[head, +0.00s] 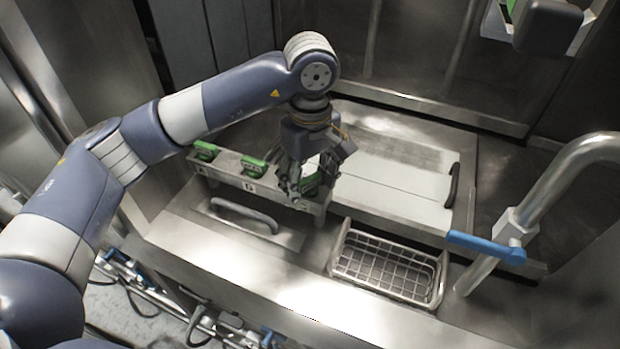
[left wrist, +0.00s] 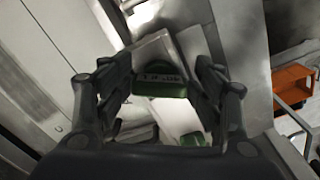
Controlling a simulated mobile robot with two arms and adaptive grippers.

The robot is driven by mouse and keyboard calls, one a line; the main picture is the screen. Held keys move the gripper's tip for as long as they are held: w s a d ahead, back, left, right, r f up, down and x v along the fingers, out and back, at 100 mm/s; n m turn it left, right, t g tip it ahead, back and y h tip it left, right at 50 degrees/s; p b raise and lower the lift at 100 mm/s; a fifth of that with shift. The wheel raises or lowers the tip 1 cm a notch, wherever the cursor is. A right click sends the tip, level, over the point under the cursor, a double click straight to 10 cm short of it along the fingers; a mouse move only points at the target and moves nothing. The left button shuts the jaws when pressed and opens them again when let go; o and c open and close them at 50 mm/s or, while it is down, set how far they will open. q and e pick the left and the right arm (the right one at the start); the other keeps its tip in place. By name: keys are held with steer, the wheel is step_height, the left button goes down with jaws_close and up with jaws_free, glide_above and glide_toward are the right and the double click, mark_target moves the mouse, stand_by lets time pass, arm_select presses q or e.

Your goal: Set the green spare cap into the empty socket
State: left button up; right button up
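My left gripper (head: 308,188) is over the right end of the pale socket rail (head: 229,177). Its two fingers also show in the left wrist view (left wrist: 162,72), one on each side of the green cap (left wrist: 162,88). They appear closed on the cap's sides. The cap also shows between the fingers in the head view (head: 312,184). Two other green caps sit in the rail: one at its left end (head: 206,150) and one near its middle (head: 253,166). The socket beneath the gripper is hidden, so I cannot tell how far the held cap is from it. My right gripper is not seen.
A metal wire basket (head: 385,266) stands in front, right of the rail. A curved handle (head: 245,215) lies on the panel before it. A flat light lid (head: 400,180) is to the right. A thick pipe with a blue lever (head: 484,247) stands further right.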

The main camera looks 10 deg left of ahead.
arm_select(q)
steer(key=shift+f, duration=0.4)
steer(key=shift+d+r, duration=0.1)
steer(key=shift+r, duration=0.1)
